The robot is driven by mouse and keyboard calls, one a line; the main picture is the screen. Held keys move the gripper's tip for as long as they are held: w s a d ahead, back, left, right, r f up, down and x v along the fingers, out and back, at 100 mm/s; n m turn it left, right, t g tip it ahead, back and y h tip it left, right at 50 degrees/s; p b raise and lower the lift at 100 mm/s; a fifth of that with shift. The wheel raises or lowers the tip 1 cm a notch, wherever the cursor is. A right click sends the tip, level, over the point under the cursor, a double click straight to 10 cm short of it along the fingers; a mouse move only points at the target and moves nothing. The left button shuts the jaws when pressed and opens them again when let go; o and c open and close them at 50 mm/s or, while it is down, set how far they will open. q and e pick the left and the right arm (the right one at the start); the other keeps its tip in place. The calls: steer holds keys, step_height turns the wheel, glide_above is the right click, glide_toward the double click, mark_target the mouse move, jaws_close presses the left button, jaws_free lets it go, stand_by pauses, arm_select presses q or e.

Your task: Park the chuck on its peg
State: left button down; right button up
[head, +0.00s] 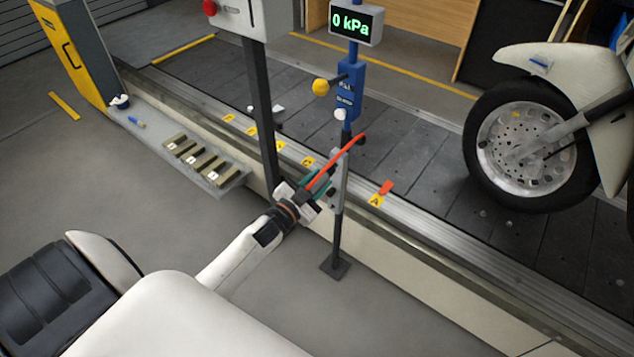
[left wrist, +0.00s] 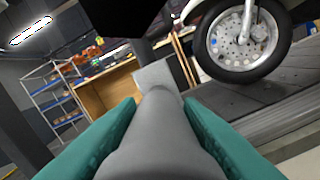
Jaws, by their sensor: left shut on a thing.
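My left gripper (head: 322,184) is in front of the thin inflator stand. In the left wrist view its teal fingers (left wrist: 160,130) are shut on a grey rounded body, which I take as the chuck (left wrist: 158,145). A paler grey block (left wrist: 154,76) shows at its far end. A red-orange hose (head: 338,162) runs from the gripper up to the blue post (head: 346,92). A yellow knob (head: 321,87) sticks out left of this post, and a white knob (head: 340,114) sits lower. I cannot tell which part is the peg. My right gripper is out of view.
A display (head: 355,22) reads 0 kPa. The conveyor (head: 420,180) runs behind the stand, with a wheel (head: 530,145) on it at right. A grey shelf (head: 150,130) with several blocks is at left. A dark post (head: 262,110) stands left of the gripper.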

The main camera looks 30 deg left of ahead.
arm_select(q)
steer(key=shift+w, duration=0.1)
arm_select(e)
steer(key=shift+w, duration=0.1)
arm_select(q)
steer(key=shift+w, duration=0.2)
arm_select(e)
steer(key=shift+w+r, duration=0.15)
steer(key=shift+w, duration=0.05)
arm_select(q)
steer(key=shift+w, duration=0.2)
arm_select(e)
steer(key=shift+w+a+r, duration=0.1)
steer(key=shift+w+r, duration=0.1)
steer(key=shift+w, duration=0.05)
arm_select(q)
steer(key=shift+w, duration=0.2)
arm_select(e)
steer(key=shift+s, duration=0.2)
arm_select(q)
steer(key=c, duration=0.9)
jaws_free()
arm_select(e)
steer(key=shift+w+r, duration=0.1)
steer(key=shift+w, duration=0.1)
